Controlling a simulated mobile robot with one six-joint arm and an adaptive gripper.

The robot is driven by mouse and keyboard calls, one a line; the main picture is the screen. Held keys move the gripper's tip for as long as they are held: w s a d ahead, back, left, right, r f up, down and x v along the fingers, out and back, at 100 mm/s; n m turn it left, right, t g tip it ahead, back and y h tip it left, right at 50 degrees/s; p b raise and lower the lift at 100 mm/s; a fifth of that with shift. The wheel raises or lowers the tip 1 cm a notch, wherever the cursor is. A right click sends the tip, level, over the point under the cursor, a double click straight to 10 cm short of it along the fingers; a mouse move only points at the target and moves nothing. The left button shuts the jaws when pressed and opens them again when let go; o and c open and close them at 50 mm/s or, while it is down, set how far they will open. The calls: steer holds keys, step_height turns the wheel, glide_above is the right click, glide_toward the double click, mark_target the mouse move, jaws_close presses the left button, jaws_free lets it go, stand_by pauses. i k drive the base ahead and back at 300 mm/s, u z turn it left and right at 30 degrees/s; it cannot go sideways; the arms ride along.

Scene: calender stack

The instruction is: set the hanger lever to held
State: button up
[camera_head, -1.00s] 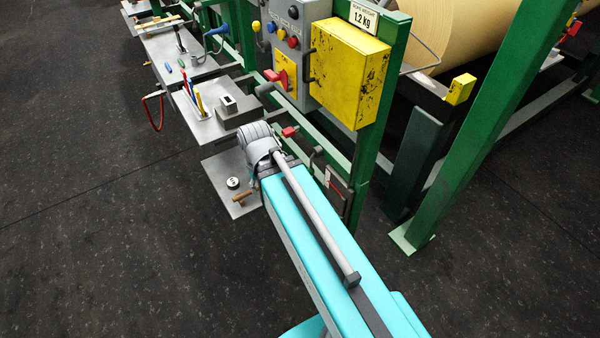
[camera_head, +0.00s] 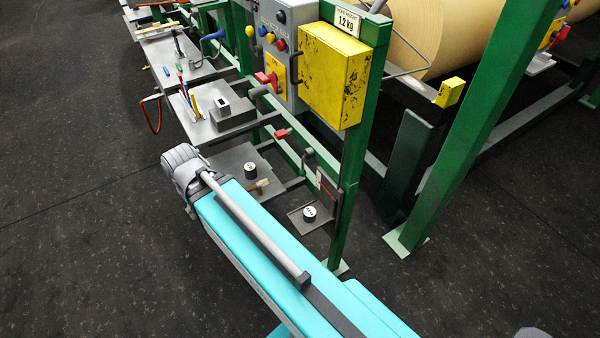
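A short lever with a red grip (camera_head: 283,133) sticks out from the green frame below the control panel. A dark lever with a rounded end (camera_head: 308,153) sits just right of it. I cannot tell which of these is the hanger lever, and no held marking is readable. Below them, an upright plate with a small red mark (camera_head: 326,184) is fixed by the green post. My teal arm reaches up from the lower right and ends in view at a grey joint, left of and apart from the levers. My gripper is not visible.
A white-topped weight (camera_head: 309,213) rests on a small low plate. Another weight (camera_head: 250,169) and a wooden-handled tool (camera_head: 258,186) lie on a low grey shelf (camera_head: 228,158). A yellow box (camera_head: 334,75) overhangs the levers. A green post (camera_head: 352,180) stands at their right. Dark floor is clear at left.

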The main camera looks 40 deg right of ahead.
mark_target(302, 172)
steer(key=k, duration=1.3)
steer(key=z, duration=0.45)
steer(key=i, duration=0.95)
